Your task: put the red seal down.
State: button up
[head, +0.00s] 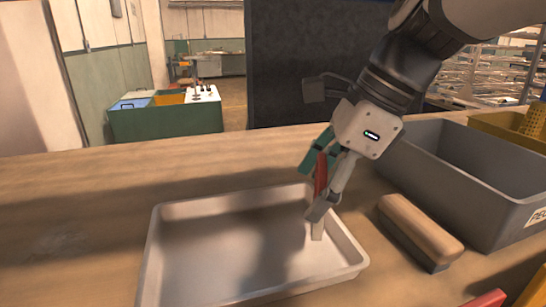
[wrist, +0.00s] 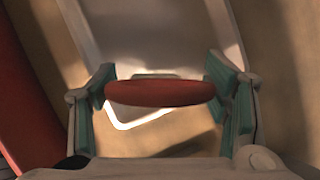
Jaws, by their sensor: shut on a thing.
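The red seal (head: 320,174) is held between the two fingers of my gripper (head: 319,186), over the right back part of a shallow pale metal tray (head: 163,245). In the wrist view the seal (wrist: 160,93) is a dark red rounded bar spanning the gap between the teal-padded fingers of my gripper (wrist: 160,84). The tray (wrist: 150,28) shows beyond it there. The seal looks raised above the tray floor; the exact gap is unclear. A small pale piece (head: 318,226) shows just below the lower fingertip; I cannot tell what it is.
A wooden brush-like block (head: 420,228) lies right of the tray. A grey bin (head: 450,185) stands behind it, with a yellow bin (head: 510,130) farther back. Red and orange items sit at the lower right corner. The wooden bench (head: 70,215) left of the tray is clear.

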jog(key=shift+w+a+f+b, duration=0.1)
jog(key=shift+w+a+f, duration=0.2)
jog(key=shift+a+f, duration=0.5)
jog(key=shift+w+a+f+b, duration=0.15)
jog(key=shift+w+a+f, duration=0.3)
jog(key=shift+a, duration=0.6)
jog(key=shift+w+a+f+b, duration=0.1)
jog(key=shift+w+a+f, duration=0.05)
jog(key=shift+a+f, duration=0.7)
jog(key=shift+f, duration=0.1)
jog(key=o, duration=1.2)
jog(key=shift+c, duration=0.2)
jog(key=s+d+r, duration=0.2)
jog(key=d, duration=0.4)
jog(key=s+d+r+p, duration=0.1)
jog(key=s+d+r, duration=0.1)
jog(key=d, duration=0.5)
jog(key=shift+s+d+r, duration=0.2)
jog(key=shift+r, duration=0.25)
